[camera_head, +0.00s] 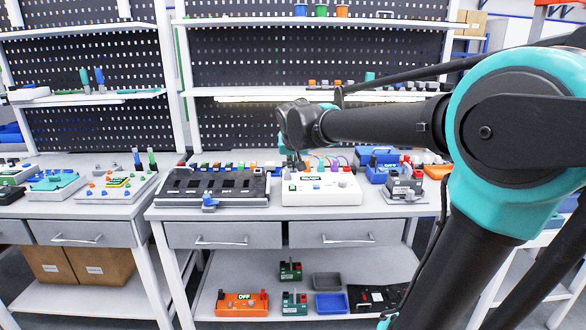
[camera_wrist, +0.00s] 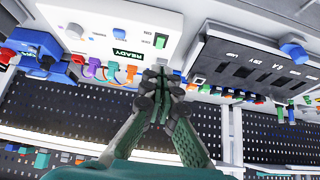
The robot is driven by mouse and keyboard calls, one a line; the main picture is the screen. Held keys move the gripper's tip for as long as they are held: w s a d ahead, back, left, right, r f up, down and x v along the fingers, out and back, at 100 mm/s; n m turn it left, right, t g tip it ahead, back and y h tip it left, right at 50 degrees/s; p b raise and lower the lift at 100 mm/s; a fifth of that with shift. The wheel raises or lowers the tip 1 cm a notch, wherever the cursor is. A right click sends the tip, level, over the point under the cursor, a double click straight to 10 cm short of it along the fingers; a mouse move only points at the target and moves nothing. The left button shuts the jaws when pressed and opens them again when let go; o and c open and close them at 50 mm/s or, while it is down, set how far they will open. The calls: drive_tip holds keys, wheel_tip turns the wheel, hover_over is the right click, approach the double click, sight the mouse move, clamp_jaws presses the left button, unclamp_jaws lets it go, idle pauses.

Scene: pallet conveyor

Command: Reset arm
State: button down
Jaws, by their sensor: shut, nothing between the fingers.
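My arm, black with teal joints, reaches in from the right side of the head view. My gripper (camera_head: 297,165) hangs over the back of the white control box, and its fingertips are small and partly hidden there. In the wrist view my gripper (camera_wrist: 162,88) is shut, fingertips together, with nothing between them. The white control box (camera_head: 321,191) sits on the workbench; in the wrist view the white box (camera_wrist: 92,22) shows a READY display and a green switch. The gripper's tips appear close to the box's edge; I cannot tell whether they touch.
A black slotted unit (camera_head: 213,187) with a blue knob stands left of the white box. A blue device (camera_head: 377,157) and a grey device (camera_head: 404,187) stand to the right. Shelves and black pegboard (camera_head: 318,56) rise behind. The lower shelf holds an orange box (camera_head: 241,304) and a blue tray (camera_head: 331,304).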

drive_tip(key=shift+s+r, duration=0.15)
drive_tip(key=s+d+f+g, duration=0.1)
drive_tip(key=s+d+f, duration=0.3)
drive_tip(key=s+f, duration=0.4)
drive_tip(key=s+d+f+g, duration=0.1)
drive_tip(key=s+d+f, duration=0.3)
drive_tip(key=s+f, duration=0.5)
drive_tip(key=s+d+f+g, duration=0.1)
drive_tip(key=s+d+f, duration=0.4)
drive_tip(key=s+f, duration=0.4)
drive_tip(key=shift+s+g, duration=0.2)
drive_tip(key=shift+g, duration=0.1)
drive_tip(key=c, duration=2.2)
unclamp_jaws()
